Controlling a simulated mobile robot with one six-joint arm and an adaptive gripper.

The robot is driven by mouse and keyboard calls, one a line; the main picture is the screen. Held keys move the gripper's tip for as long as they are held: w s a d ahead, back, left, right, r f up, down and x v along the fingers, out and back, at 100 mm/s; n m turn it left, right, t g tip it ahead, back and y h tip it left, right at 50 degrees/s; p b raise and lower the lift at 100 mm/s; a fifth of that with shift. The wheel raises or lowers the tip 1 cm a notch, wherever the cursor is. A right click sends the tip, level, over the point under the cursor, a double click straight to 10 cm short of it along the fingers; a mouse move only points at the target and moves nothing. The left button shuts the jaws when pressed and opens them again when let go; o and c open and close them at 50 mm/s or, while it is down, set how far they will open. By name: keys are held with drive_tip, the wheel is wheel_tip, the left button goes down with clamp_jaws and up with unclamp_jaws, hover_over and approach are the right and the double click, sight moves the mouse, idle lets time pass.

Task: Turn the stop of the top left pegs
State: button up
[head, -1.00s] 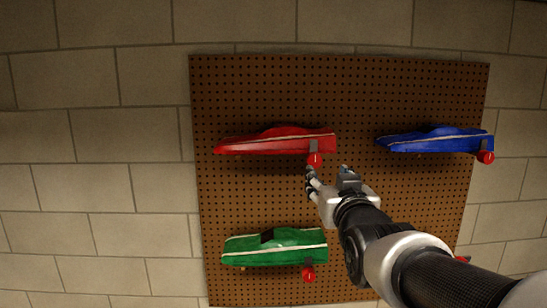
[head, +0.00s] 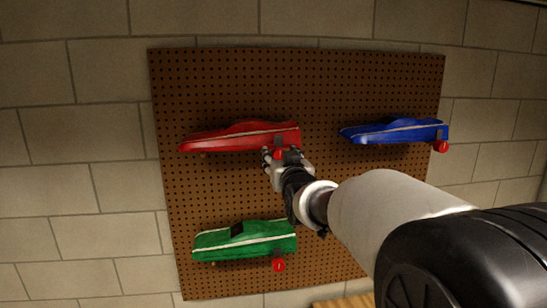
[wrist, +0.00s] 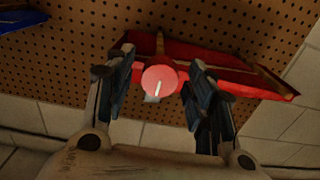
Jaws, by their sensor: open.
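The top left red car (head: 235,137) hangs on the brown pegboard, and its underside shows in the wrist view (wrist: 225,78). Its round red stop (head: 277,149) sits at the car's right end. In the wrist view the stop (wrist: 159,81) faces me, with a short, slightly slanted white mark. My gripper (head: 284,156) is at the stop. In the wrist view my gripper (wrist: 160,72) is open, with one finger on each side of the stop and visible gaps. It holds nothing. A grey bracket shows partly behind the stop.
A green car (head: 245,241) with its red stop (head: 279,265) hangs below. A blue car (head: 395,131) with its red stop (head: 441,146) hangs at the right. The pegboard (head: 330,90) is on a block wall. A wooden surface (head: 345,301) shows at the bottom.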

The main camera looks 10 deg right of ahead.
drive_tip(key=shift+c, duration=0.2)
drive_tip(key=c, duration=1)
drive_tip(key=shift+m+b, duration=0.4)
drive_tip(key=shift+b, duration=0.2)
drive_tip(key=m+b, duration=1.2)
drive_tip(key=shift+f+m, duration=0.1)
drive_tip(key=shift+m, duration=0.3)
drive_tip(key=m+b, duration=0.1)
drive_tip(key=m, duration=0.3)
drive_tip(key=shift+r+m, duration=0.2)
drive_tip(key=shift+m, duration=0.1)
